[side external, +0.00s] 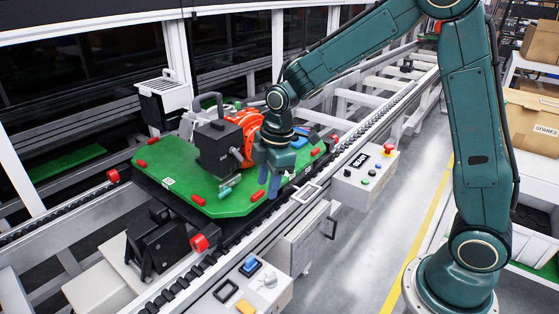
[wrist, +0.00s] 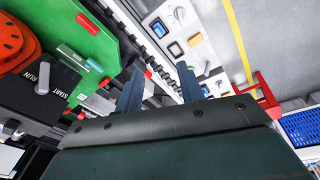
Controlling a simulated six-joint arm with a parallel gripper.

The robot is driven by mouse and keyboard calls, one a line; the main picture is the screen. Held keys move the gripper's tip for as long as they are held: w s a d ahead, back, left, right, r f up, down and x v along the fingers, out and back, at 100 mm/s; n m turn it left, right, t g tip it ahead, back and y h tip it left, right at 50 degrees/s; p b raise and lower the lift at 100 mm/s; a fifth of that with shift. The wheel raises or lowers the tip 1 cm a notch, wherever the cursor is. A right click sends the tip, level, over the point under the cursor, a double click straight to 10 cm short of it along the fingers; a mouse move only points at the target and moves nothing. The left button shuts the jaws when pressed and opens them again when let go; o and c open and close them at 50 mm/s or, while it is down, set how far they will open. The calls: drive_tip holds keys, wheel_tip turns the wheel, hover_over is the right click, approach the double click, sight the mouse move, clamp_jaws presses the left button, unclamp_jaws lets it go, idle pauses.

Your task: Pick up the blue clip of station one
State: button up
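My gripper (side external: 268,184) hangs pointing down over the near edge of the green pallet (side external: 185,188). In the wrist view its two blue-grey fingers (wrist: 161,88) stand apart with nothing seen between them. A small blue piece (side external: 250,266) sits on the white control box at the front, clear of my gripper. A similar blue piece (wrist: 175,50) shows on a white panel beyond the fingers in the wrist view. I cannot tell for sure which blue piece is the clip of station one, as no station label is readable.
The pallet carries an orange and black machine (side external: 220,145), red edge blocks (side external: 198,199) and a small teal cylinder (side external: 225,191). A second control box (side external: 362,175) with a red button stands on the right. The grey floor beyond the rail is clear.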

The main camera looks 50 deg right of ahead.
drive_tip(key=w+a+f+n+g, duration=0.1)
drive_tip(key=w+f+n, duration=0.15)
drive_tip(key=f, duration=0.45)
drive_tip(key=w+f+n+g, duration=0.1)
drive_tip(key=w+f+n, duration=0.15)
drive_tip(key=f, duration=0.45)
hover_over(250, 259)
drive_tip(key=f, duration=0.8)
drive_tip(key=shift+s+d, duration=0.15)
drive_tip(key=shift+d, duration=0.15)
drive_tip(key=shift+f, duration=0.2)
drive_tip(key=shift+w+a+f, duration=0.1)
drive_tip(key=shift+a+f, duration=0.05)
drive_tip(key=shift+f, duration=1.15)
drive_tip(key=shift+w+a+f, duration=0.1)
drive_tip(key=shift+f, duration=1.2)
clamp_jaws()
